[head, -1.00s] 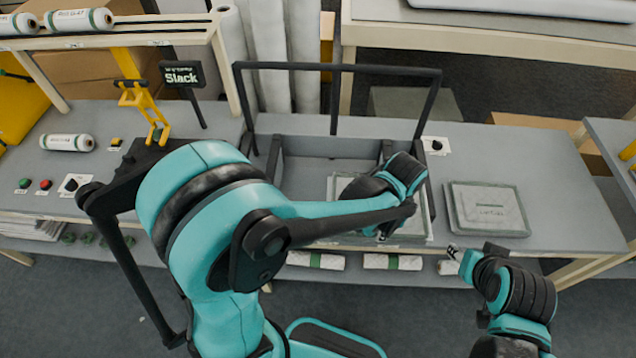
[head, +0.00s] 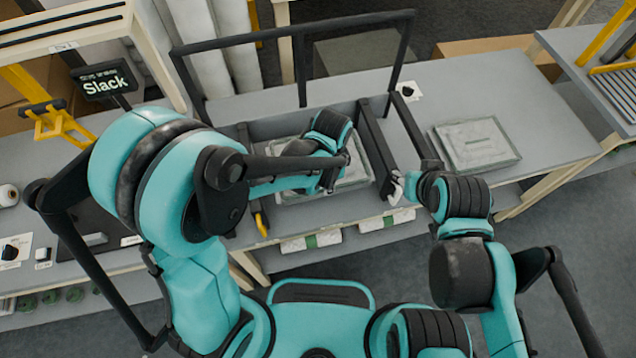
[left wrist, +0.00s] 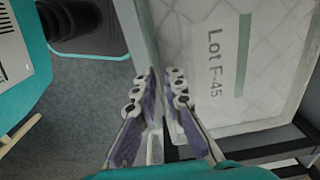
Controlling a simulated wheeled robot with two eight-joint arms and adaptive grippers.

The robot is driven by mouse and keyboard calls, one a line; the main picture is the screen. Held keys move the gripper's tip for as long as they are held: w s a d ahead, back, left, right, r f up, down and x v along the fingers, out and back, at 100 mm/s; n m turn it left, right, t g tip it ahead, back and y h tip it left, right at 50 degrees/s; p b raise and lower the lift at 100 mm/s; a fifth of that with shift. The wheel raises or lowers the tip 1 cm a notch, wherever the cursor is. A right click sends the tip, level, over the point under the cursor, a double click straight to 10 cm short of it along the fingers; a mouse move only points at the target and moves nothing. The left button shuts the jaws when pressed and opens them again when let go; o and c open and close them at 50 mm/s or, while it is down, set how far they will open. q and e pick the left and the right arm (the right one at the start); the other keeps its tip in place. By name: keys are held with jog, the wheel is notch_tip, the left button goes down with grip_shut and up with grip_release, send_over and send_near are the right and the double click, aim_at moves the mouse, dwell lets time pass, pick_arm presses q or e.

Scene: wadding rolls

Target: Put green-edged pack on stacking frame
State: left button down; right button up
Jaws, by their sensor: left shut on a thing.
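My left gripper (left wrist: 165,105) is shut on the edge of a pale quilted pack (left wrist: 225,45) marked "Lot F-45" with a green strip. In the head view this pack (head: 352,178) shows beneath my left gripper (head: 325,165), within the dark stacking frame (head: 300,32), between its low side walls. My forearm and gripper hide much of the pack. I cannot tell whether the pack rests on the frame's floor. My right gripper (head: 395,188) is beside the frame's right front end; its fingers are too small to read. A second pale pack with a greenish edge (head: 475,145) lies on the table to the right.
A "Slack" sign (head: 105,80) and a yellow stand (head: 60,125) are on the left. Wrapped rolls (head: 310,240) lie on the shelf below the front edge. White rolls stand behind the frame.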

pick_arm(q)
notch_tip(320, 180, down, 4)
jog(key=shift+d+f+b, duration=0.1)
jog(key=shift+f+b, duration=0.1)
jog(key=shift+b, duration=0.45)
jog(key=shift+f+b, duration=0.75)
jog(key=shift+f, duration=1.2)
jog(key=shift+r, duration=0.1)
jog(key=c, duration=1.6)
grip_release()
